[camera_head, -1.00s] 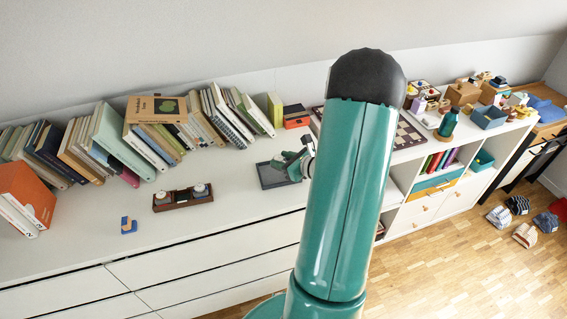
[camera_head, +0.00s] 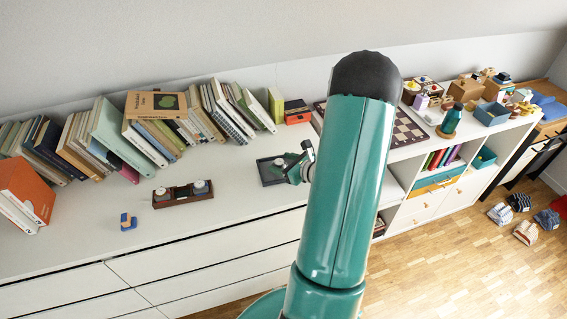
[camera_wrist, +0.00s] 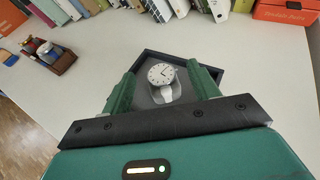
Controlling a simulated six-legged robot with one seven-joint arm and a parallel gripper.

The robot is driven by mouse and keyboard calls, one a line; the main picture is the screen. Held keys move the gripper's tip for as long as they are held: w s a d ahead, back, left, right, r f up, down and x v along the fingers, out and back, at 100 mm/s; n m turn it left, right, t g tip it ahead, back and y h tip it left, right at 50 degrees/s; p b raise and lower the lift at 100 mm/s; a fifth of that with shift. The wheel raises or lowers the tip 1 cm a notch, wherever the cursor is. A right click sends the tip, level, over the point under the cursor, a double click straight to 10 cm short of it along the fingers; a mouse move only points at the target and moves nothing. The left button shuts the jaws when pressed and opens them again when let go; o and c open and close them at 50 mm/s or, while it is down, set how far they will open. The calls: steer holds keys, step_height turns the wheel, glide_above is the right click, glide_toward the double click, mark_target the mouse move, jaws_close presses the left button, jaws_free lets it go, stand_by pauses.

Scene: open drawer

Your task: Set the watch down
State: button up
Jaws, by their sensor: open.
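A watch with a round white face and a pale strap (camera_wrist: 161,75) shows in the wrist view, in a dark grey tray (camera_wrist: 206,68). In the head view the tray (camera_head: 266,179) sits on the white cabinet top, and the watch is a small pale spot (camera_head: 279,162) there. My gripper (camera_wrist: 162,88) has its green fingers apart, one on each side of the watch, with a visible gap to the face. In the head view my gripper (camera_head: 293,169) is low at the tray's right side. Whether the strap touches the tray floor is hard to tell.
A brown watch box (camera_head: 183,195) with items in it and a small blue-orange object (camera_head: 128,222) lie to the left. A row of books (camera_head: 150,130) stands behind. A chessboard (camera_head: 405,130) lies right. The front cabinet top is clear.

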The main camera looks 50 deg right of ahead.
steer(key=v, duration=1.2)
steer(key=w+a+r+n+g+y, duration=0.2)
steer(key=a+r+n, duration=0.2)
steer(key=a+n, duration=0.3)
steer(key=w+a+r+n+g+y, duration=0.2)
steer(key=a+r+n+g+y, duration=0.15)
steer(key=a, duration=0.55)
steer(key=w+a+r+n+g+y, duration=0.2)
steer(key=a+r+n, duration=0.2)
steer(key=a+n, duration=0.35)
steer(key=s+a+r+n+h, duration=0.3)
steer(key=a+r+n, duration=0.2)
steer(key=n, duration=0.3)
steer(key=s+a+r+n+h, duration=0.4)
steer(key=a+r+n, duration=0.2)
steer(key=a+n, duration=0.2)
steer(key=shift+s+n, duration=0.35)
steer(key=shift+n, duration=0.45)
steer(key=shift+d+g+h, duration=0.15)
steer(key=shift+g+h, duration=0.1)
